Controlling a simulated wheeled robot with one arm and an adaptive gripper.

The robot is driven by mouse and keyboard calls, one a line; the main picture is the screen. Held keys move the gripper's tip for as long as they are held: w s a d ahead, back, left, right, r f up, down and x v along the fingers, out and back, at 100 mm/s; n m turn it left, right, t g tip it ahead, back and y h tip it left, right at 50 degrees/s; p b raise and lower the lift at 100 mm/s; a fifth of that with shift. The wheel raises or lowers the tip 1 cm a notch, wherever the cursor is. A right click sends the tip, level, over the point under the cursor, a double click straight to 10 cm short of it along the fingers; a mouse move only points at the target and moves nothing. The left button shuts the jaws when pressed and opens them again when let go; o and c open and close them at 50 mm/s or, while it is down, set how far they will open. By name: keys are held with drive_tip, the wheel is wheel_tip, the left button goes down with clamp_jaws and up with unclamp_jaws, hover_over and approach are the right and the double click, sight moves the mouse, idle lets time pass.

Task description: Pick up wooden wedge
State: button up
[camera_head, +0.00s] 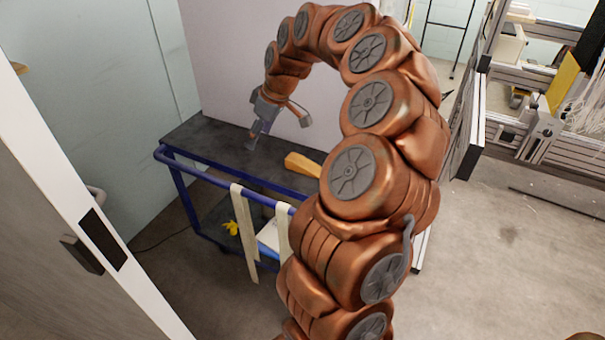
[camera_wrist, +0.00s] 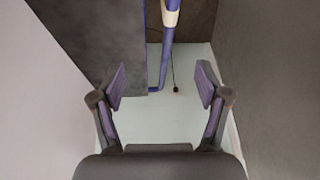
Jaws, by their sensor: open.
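The wooden wedge (camera_head: 302,165) is an orange-yellow block lying on the dark top of a blue-framed cart (camera_head: 205,137). It is in the head view, partly hidden by my arm at its right end. My gripper (camera_head: 252,143) is over the cart top to the left of the wedge, apart from it and pointing down. In the wrist view my gripper (camera_wrist: 162,84) has its two fingers spread wide with nothing between them. The wedge does not show in the wrist view.
The cart's blue rail (camera_head: 222,176) runs along its front edge, with pale straps (camera_head: 243,232) hanging from it. A pale wall stands behind the cart. A yellow item (camera_head: 231,228) is on the lower shelf. A white-edged door panel (camera_head: 110,225) is at the left.

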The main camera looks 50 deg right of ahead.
drive_tip(key=m+b, duration=0.1)
drive_tip(key=b, duration=0.1)
approach(290, 156)
drive_tip(key=shift+w+a+f+h, duration=0.2)
drive_tip(key=shift+w+a+f, duration=0.1)
drive_tip(key=shift+f, duration=0.2)
drive_tip(key=shift+w+a+f+h, duration=0.2)
drive_tip(key=shift+a+f, duration=0.15)
drive_tip(key=shift+f, duration=0.1)
drive_tip(key=shift+d+f, duration=0.25)
drive_tip(key=shift+p+x, duration=0.6)
drive_tip(key=shift+x, duration=3.15)
drive_tip(key=shift+a, duration=0.15)
drive_tip(key=shift+s, duration=0.1)
drive_tip(key=shift+c, duration=0.2)
drive_tip(key=c, duration=1.2)
